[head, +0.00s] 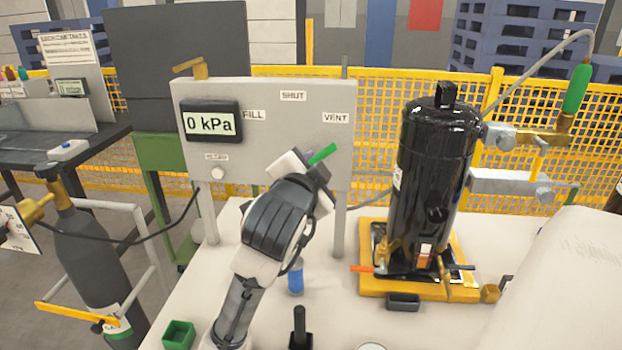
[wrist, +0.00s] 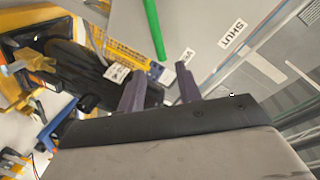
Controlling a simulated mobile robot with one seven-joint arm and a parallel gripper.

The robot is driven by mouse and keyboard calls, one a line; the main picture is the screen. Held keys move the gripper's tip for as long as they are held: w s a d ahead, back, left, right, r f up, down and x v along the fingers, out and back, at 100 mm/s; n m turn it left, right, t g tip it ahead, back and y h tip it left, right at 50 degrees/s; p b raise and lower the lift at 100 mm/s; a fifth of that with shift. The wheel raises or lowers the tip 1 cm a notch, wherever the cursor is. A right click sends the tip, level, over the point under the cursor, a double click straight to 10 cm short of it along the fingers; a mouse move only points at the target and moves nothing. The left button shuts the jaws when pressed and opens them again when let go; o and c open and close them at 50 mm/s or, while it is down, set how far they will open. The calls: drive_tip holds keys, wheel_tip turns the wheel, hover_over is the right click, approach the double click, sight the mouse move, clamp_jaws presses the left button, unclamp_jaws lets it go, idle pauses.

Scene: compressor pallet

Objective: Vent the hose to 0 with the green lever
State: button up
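The green lever (head: 322,153) on the grey panel (head: 300,110) points up and right, toward the VENT label (head: 335,118). Its pivot is hidden behind my arm. The panel's display (head: 211,122) reads 0 kPa. My gripper (head: 308,180) is in front of the panel, close to the lever. In the wrist view my gripper (wrist: 160,88) has its two dark fingers apart with nothing between them. The green lever (wrist: 154,30) ends just beyond the fingertips, near a label partly hidden by one finger. I cannot tell whether a finger touches it.
A black compressor (head: 432,180) stands on a yellow pallet (head: 370,288) at the right of the white table. A blue cylinder (head: 296,278), a green box (head: 179,335) and a black post (head: 300,328) are near my arm. A gas bottle (head: 90,250) stands left.

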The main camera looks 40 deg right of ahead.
drive_tip(key=v, duration=0.2)
drive_tip(key=shift+s+a, duration=0.2)
idle(0.4)
